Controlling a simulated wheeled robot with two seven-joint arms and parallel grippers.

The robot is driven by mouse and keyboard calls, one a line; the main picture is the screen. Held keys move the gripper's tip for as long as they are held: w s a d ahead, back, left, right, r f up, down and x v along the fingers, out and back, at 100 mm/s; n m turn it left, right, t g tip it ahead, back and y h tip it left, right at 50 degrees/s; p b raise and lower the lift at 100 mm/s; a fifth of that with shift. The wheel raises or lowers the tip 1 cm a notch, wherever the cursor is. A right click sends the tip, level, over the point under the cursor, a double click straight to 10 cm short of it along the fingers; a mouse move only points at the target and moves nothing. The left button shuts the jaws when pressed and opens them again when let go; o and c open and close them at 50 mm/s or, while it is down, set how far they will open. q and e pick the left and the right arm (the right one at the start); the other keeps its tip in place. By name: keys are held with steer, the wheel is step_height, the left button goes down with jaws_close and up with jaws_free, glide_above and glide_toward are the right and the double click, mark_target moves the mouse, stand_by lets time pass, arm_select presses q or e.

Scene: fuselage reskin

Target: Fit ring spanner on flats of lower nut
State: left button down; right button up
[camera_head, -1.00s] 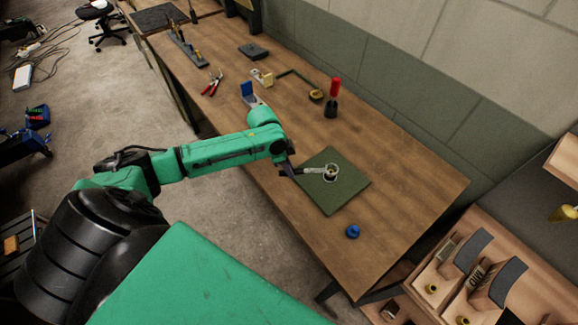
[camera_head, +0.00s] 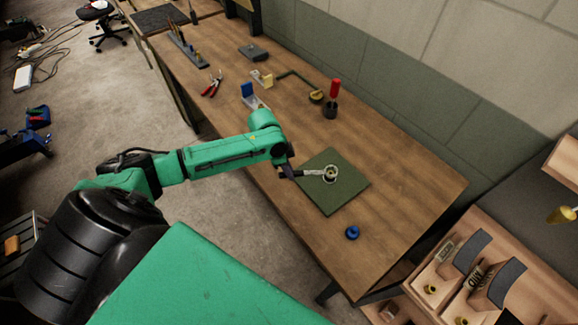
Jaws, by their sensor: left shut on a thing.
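My left gripper (camera_head: 291,172) reaches in from the left, low over the left edge of a dark green mat (camera_head: 335,198). It is shut on the handle of a ring spanner (camera_head: 312,172), which points right. The spanner's ring end is at a small round metal piece (camera_head: 331,173) on the mat, probably the nut. The ring looks to be around or just over it; at this size I cannot tell whether it sits on the flats. A lower nut cannot be made out separately. My right gripper is not in view.
A blue round part (camera_head: 352,232) lies in front of the mat. Red pliers (camera_head: 212,84) and a blue-ended block (camera_head: 249,94) lie further left. The bench (camera_head: 420,190) is bare right of the mat.

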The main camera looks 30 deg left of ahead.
arm_select(q)
steer(key=shift+f+b, duration=0.75)
steer(key=shift+f, duration=0.8)
steer(key=w+m+b, duration=0.1)
steer(key=w+a+m+b, duration=0.1)
steer(key=w+b, duration=0.1)
steer(key=shift+w+a+f+m+g+h, duration=0.1)
steer(key=shift+a+m+g+h, duration=0.2)
steer(key=shift+a+m, duration=0.1)
steer(key=shift+r, duration=0.2)
steer(key=shift+s+d+n+p, duration=0.25)
steer(key=shift+s+n+p, duration=0.2)
steer(key=shift+p, duration=0.55)
